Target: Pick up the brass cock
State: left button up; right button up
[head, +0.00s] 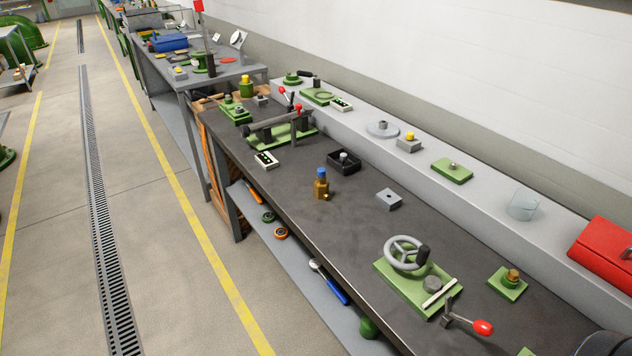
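The brass cock (321,188) stands upright on the dark workbench (290,215), near its front edge. It has a brass-coloured body with a small stub low on its right side and a blue top. Nothing touches it, and clear bench top surrounds it. Neither of my grippers shows in the head view.
A black open box (344,161) stands behind the cock, and a grey block (389,199) lies to its right. A green base with a handwheel (404,253) and a red-tipped lever (482,327) stand nearer. A raised grey ledge (480,192) runs along the back, carrying a red box (603,252).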

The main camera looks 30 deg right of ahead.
aim_at(321, 187)
jog(key=i+j+z, duration=0.15)
jog(key=z, duration=1)
jog(key=i+j+z, duration=0.1)
jog(key=j+z, duration=0.9)
jog(key=j, duration=1.6)
